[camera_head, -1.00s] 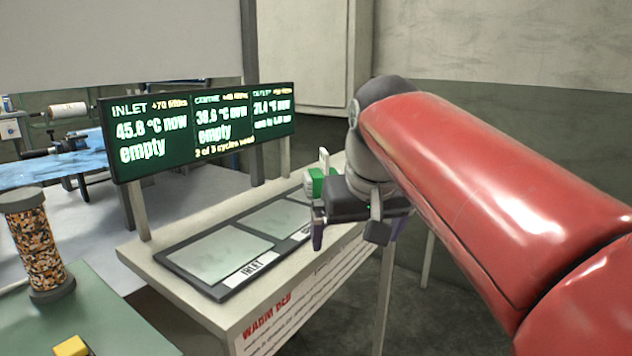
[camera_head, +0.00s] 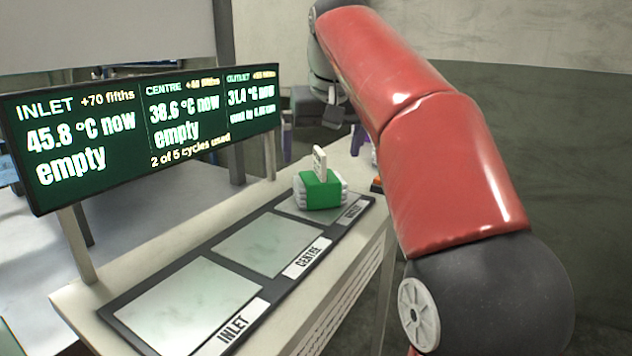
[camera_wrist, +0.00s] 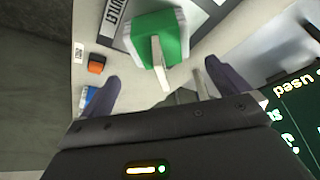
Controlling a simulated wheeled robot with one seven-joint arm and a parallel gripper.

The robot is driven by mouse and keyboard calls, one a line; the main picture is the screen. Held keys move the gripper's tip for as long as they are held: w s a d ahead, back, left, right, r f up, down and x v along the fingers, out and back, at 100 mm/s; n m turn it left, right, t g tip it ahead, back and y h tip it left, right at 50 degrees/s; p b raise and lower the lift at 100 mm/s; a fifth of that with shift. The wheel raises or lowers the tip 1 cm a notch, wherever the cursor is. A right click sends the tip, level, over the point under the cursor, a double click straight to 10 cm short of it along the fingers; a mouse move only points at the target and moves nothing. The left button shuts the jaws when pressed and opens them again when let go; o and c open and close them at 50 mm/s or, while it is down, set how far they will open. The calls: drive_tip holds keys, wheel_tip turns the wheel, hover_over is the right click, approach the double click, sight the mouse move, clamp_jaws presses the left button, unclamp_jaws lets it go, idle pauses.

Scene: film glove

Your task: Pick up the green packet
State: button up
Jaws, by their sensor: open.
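The green packet (camera_head: 320,192) has white ends and a pale upright tab on top. It sits on the far pad of the warm bed (camera_head: 112,304), by the outlet label. In the wrist view the packet (camera_wrist: 181,38) lies ahead of the fingers, its tab pointing toward the space between them. My gripper (camera_wrist: 168,88) is open and empty, with its two dark purple fingers apart on either side of the tab's line. In the head view my gripper is mostly hidden behind my red arm, beyond the packet. I cannot tell its exact height above the bed.
The inlet pad (camera_head: 190,300) and centre pad (camera_head: 268,243) are bare. A dark display board (camera_head: 150,130) stands along the bed's left side on posts. A small orange-and-black item (camera_wrist: 96,64) lies on the bench near the packet.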

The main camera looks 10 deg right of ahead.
sight(319, 170)
drive_tip(key=x, duration=0.6)
drive_tip(key=shift+a, duration=0.1)
drive_tip(key=c, duration=1)
drive_tip(key=shift+c, duration=0.2)
drive_tip(key=shift+r, duration=0.1)
